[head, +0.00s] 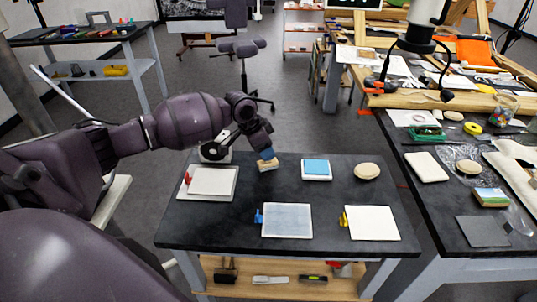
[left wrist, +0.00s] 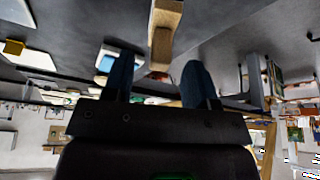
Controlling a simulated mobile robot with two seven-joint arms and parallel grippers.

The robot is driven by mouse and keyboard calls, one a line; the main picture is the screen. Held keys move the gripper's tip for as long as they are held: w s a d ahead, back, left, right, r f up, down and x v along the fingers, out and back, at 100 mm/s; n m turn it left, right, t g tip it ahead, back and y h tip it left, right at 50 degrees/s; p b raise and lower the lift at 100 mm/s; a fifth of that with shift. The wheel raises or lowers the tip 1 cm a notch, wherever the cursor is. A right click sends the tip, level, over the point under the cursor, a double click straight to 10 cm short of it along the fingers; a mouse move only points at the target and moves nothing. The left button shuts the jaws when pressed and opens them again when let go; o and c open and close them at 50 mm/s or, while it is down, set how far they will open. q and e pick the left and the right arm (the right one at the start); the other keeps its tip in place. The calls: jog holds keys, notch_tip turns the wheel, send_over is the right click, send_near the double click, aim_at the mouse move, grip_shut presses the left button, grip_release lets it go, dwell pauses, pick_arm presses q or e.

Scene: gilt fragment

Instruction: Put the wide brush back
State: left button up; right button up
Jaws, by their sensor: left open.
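A light wooden piece that looks like the wide brush (head: 268,165) is on the dark table near its back edge. It also shows in the left wrist view (left wrist: 162,45), at the top middle, in line with the gap between my fingers. My left gripper (head: 266,154) is low over the table, right at this piece, and hides part of it in the head view. In the left wrist view, my left gripper (left wrist: 158,80) has its two blue fingers wide apart, with the wood beyond the tips. I cannot tell if they touch. My right gripper is not in view.
Around it on the table are a blue pad on a white base (head: 316,168), a round beige disc (head: 367,171), a white slab (head: 212,181), a grey panel (head: 287,219) and a white panel (head: 371,222). A cluttered bench (head: 440,203) adjoins at right.

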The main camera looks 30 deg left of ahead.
pick_arm(q)
jog(key=v, duration=0.8)
jog(key=shift+p, duration=0.35)
jog(key=shift+w, duration=0.1)
jog(key=shift+d+f, duration=0.1)
